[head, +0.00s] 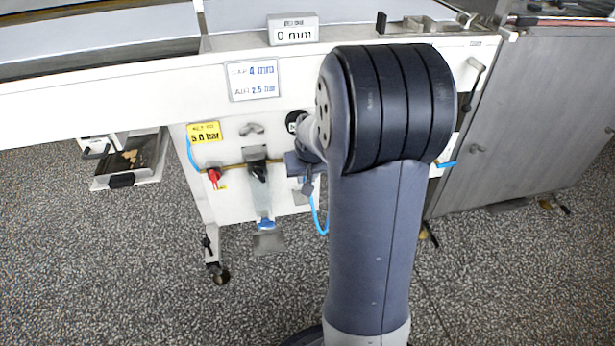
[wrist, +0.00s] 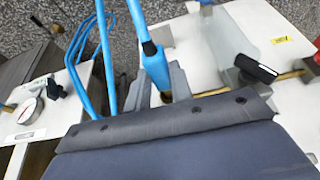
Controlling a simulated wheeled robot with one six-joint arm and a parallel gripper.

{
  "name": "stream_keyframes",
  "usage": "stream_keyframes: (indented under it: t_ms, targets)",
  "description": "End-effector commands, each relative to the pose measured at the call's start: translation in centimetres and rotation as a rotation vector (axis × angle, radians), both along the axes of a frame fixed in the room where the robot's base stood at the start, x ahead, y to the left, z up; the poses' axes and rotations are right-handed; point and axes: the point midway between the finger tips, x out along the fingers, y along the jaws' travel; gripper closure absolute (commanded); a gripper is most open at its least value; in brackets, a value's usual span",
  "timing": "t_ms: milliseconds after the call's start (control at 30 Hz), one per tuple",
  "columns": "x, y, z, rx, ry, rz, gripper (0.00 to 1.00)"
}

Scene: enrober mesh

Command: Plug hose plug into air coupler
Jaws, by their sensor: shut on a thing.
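The blue hose (wrist: 134,14) comes down from the top of the wrist view into a black sleeve and the blue body of the hose plug (wrist: 155,68). My gripper (wrist: 160,84) is shut on the plug, a grey finger on each side. A small brass-coloured part shows just below the plug between the fingers; I cannot tell whether it is the plug tip or the air coupler. In the head view my gripper (head: 304,166) is close to the white machine panel, and the blue hose (head: 318,215) hangs below it. My arm hides the panel behind, and I cannot make out the coupler.
On the white panel (head: 232,135) are a red valve (head: 214,176) on a brass pipe, a black-handled fitting (head: 258,170) and a yellow 5.0 bar label (head: 203,132). A grey cabinet (head: 525,120) stands at right. A round gauge (wrist: 28,112) is at left in the wrist view.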

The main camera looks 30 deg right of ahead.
Motion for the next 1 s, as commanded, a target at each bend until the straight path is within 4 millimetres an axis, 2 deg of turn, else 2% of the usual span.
stream_keyframes:
  t_ms: [867,900,1000]
  targets:
    - [2.1,-0.6,0.1,0.0,-0.001,0.0,1.0]
    - [2.1,-0.6,0.0,0.0,-0.001,0.0,0.76]
    - [2.1,-0.6,0.0,0.0,-0.001,0.0,0.68]
